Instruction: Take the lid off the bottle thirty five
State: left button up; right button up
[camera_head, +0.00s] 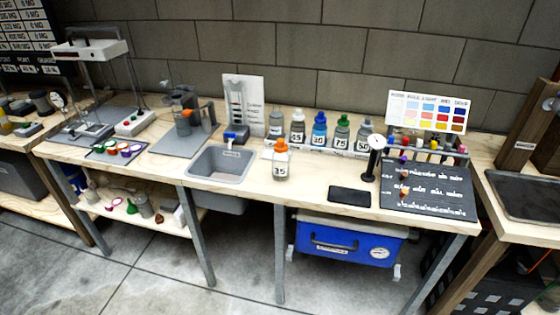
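The bottle thirty five (281,171) stands upright near the front of the wooden bench, just right of the grey sink. It is a clear bottle with a white label reading 35. Its orange lid (281,146) sits on top of it. Neither of my grippers shows in the head view.
Several other labelled bottles (320,133) with coloured lids stand in a row behind it. A grey sink (222,164) lies to its left. A black pad (349,196), a dark upright stand (374,158) and a blackboard (428,188) are to its right. A blue box (347,241) sits below the bench.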

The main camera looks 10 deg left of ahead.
aim_at(281, 147)
jog(key=i+j+z, duration=0.1)
jog(key=j+z, duration=0.2)
jog(key=z, duration=0.2)
jog(key=j+z, duration=0.7)
jog(key=z, duration=0.25)
